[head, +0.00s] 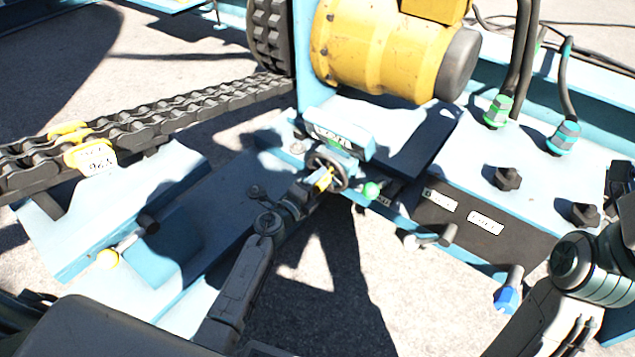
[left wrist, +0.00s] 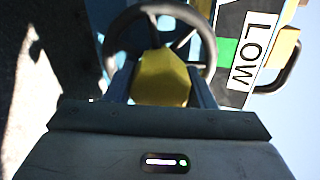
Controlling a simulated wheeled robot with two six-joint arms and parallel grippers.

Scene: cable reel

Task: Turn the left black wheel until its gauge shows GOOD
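The left black wheel (head: 328,172) is a small ring handwheel on the front of the blue frame. It also shows in the left wrist view (left wrist: 115,35), with a yellow block (left wrist: 160,78) in front of its middle. My left gripper (head: 321,181) is at the wheel, its fingers on both sides of the yellow block and seemingly against it. The gauge (head: 342,138) sits just above the wheel, too small to read there. In the left wrist view its panel (left wrist: 255,40) shows the word LOW and a green patch; I cannot make out a pointer. My right gripper (head: 619,180) is at the right edge, partly cut off.
A heavy chain (head: 150,125) runs at the left, a yellow motor (head: 385,45) stands behind. Black knobs (head: 507,178) and a dark labelled plate (head: 480,220) are on the right. A blue-tipped handle (head: 506,298) sticks out in front.

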